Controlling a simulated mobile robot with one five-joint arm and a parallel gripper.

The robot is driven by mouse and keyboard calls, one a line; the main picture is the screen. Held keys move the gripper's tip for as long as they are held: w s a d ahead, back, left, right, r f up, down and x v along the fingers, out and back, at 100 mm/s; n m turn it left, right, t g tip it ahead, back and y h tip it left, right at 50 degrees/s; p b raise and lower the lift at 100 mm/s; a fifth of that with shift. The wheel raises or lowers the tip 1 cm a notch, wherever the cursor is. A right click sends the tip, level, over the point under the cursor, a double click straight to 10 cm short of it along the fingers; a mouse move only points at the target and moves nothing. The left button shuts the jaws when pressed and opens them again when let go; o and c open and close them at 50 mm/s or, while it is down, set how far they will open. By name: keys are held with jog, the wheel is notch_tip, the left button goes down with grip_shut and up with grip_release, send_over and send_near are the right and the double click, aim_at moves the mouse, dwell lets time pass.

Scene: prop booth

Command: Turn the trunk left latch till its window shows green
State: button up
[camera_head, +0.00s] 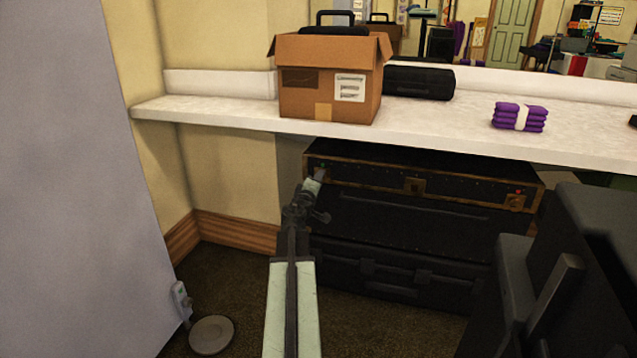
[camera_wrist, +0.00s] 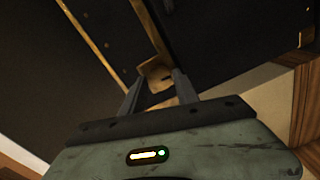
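The black trunk (camera_head: 370,168) with brass edging lies under the shelf, on top of another black case. Its left latch (camera_head: 320,174) is at the upper left corner of its front, partly hidden by my gripper (camera_head: 315,183). A tiny greenish spot seems to show there, too small to be sure it is the window. In the wrist view the brass latch plate (camera_wrist: 155,72) lies just beyond and between the fingertips of my gripper (camera_wrist: 158,77). The fingers stand apart, with no grip on the latch visible. The right latch (camera_head: 515,201) has a red spot above it.
A white shelf (camera_head: 450,130) overhangs the trunk and carries a cardboard box (camera_head: 330,105), a black case (camera_head: 420,82) and a purple bundle (camera_head: 520,117). A dark case (camera_head: 580,270) stands at right front. A grey panel (camera_head: 75,180) blocks the left.

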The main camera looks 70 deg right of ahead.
jog(key=shift+o, duration=1)
jog(key=a, duration=0.7)
jog(key=shift+s+a+r, duration=0.15)
jog(key=shift+s+a, duration=0.1)
jog(key=shift+a, duration=0.15)
